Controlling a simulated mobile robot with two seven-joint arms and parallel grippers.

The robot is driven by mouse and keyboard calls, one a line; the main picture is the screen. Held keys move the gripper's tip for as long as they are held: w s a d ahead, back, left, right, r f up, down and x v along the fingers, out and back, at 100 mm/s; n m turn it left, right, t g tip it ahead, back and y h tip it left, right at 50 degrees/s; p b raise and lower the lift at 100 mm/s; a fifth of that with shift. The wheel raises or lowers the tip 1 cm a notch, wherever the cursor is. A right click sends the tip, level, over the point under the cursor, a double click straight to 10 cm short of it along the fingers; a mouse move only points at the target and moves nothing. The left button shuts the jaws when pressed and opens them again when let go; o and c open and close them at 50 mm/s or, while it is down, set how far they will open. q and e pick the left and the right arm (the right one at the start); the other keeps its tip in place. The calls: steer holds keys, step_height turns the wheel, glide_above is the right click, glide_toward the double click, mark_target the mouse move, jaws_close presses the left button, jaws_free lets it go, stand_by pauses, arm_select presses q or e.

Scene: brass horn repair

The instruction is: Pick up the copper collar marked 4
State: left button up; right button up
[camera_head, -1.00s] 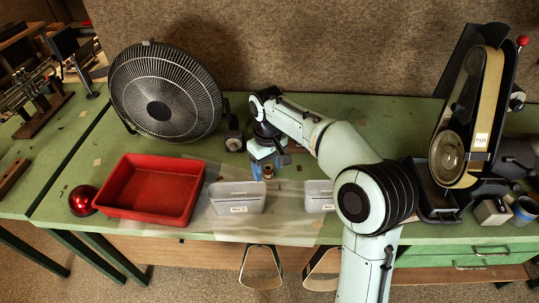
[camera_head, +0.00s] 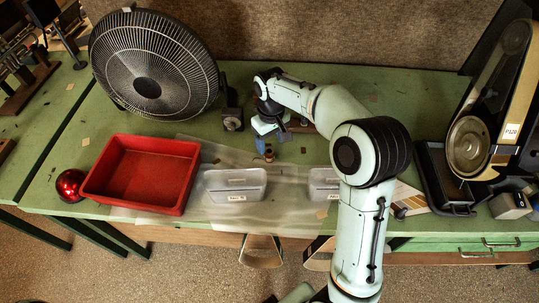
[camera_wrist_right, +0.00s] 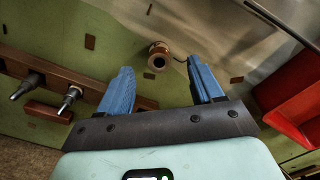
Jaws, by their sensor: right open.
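A small copper-coloured collar (camera_wrist_right: 158,57) lies on the green bench top in the right wrist view, with a dark round opening facing the camera. Its mark cannot be read. It also shows as a small brownish ring in the head view (camera_head: 269,156), just in front of the blue fingers. My right gripper (camera_wrist_right: 159,76) is open, its two blue fingers spread and nothing between them. The collar lies beyond the fingertips, roughly in line with the gap. The right gripper (camera_head: 270,132) hangs low over the bench in the head view. My left gripper is not in view.
A red tray (camera_head: 143,208) and pale labelled bins (camera_head: 236,197) line the front edge. A fan (camera_head: 150,65) stands at back left, a belt sander (camera_head: 466,150) at right. A brown rack (camera_wrist_right: 60,83) with metal-tipped tools is left of the fingers in the wrist view.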

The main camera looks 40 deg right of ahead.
mark_target(269, 150)
steer(key=f, duration=0.3)
steer(key=w+f, duration=0.1)
steer(key=f, duration=0.2)
steer(key=shift+w+d, duration=0.2)
steer(key=shift+r, duration=0.1)
steer(key=c, duration=1.2)
